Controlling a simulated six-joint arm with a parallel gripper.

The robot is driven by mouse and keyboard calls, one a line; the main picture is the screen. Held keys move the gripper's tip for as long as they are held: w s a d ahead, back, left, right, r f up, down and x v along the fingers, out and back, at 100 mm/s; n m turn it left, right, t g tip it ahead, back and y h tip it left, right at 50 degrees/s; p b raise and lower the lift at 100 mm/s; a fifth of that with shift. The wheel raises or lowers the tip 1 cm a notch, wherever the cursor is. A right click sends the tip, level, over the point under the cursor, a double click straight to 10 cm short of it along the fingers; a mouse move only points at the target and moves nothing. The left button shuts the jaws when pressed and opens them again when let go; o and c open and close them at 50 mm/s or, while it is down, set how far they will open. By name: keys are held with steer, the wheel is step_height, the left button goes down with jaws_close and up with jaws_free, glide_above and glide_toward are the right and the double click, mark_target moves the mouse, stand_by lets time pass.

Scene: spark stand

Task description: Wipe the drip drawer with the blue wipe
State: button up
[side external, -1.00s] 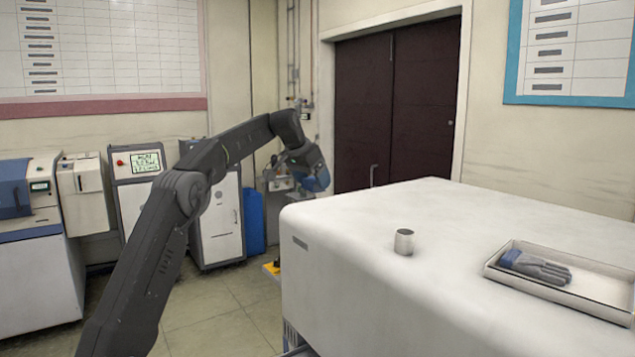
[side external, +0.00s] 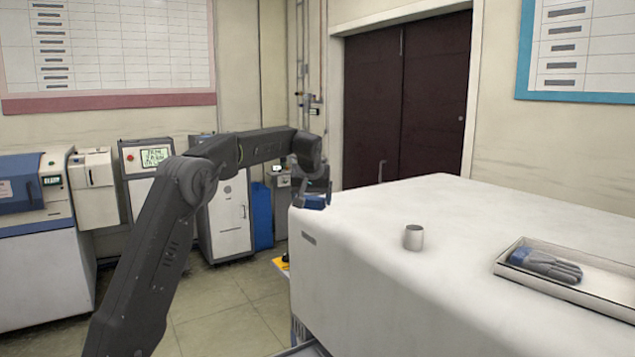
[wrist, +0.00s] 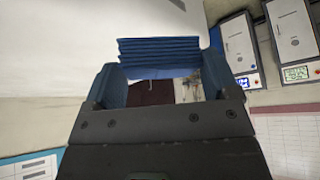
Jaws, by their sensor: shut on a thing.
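The blue wipe (wrist: 158,55) is a folded, layered pad between the two fingers of my gripper (wrist: 160,72) in the wrist view. My gripper is shut on it. In the side view my gripper (side external: 314,188) points down beside the far left corner of the large white cabinet (side external: 400,290), with the wipe (side external: 314,201) low between its fingers. A pale grey edge (side external: 306,348) at the bottom of the side view, low by the cabinet's front, may be the drip drawer; most of it is out of frame.
A small grey cup (side external: 413,238) stands on the cabinet top. A shallow white tray (side external: 600,306) with a grey-blue glove (side external: 545,265) lies at the right. Lab machines (side external: 228,215) and a blue container (side external: 262,215) stand behind my arm. Open floor lies left of the cabinet.

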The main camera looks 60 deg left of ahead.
steer(key=s+d+f+n+g+y, duration=0.15)
steer(key=f+n, duration=0.25)
steer(key=f, duration=0.5)
steer(key=s+d+f+n+g, duration=0.1)
steer(key=s+f+n+g, duration=0.2)
steer(key=f, duration=0.6)
steer(key=shift+s+d+f+n+g+h, duration=0.6)
steer(key=shift+s+d+f+n, duration=1.1)
steer(key=shift+d+f, duration=3.1)
steer(key=shift+s+d+f+n+g+h, duration=0.35)
steer(key=shift+s+d+f+n+g, duration=1.2)
steer(key=shift+f, duration=5.95)
steer(key=shift+s+d+f+n+t+h, duration=0.1)
steer(key=shift+s+d+f+n+h, duration=0.7)
steer(key=shift+d+f+n, duration=3.9)
steer(key=shift+s+a+f+m+y, duration=0.15)
steer(key=shift+a+f+m, duration=0.7)
steer(key=shift+a+m, duration=0.3)
steer(key=shift+s+a+f+m+y, duration=0.1)
steer(key=shift+a+f+m+y, duration=0.05)
steer(key=shift+a+f+m, duration=0.85)
steer(key=shift+c, duration=0.3)
steer(key=shift+a+r, duration=0.15)
steer(key=shift+a, duration=5.2)
steer(key=shift+d, duration=6.7)
step_height(320, 180, up, 8)
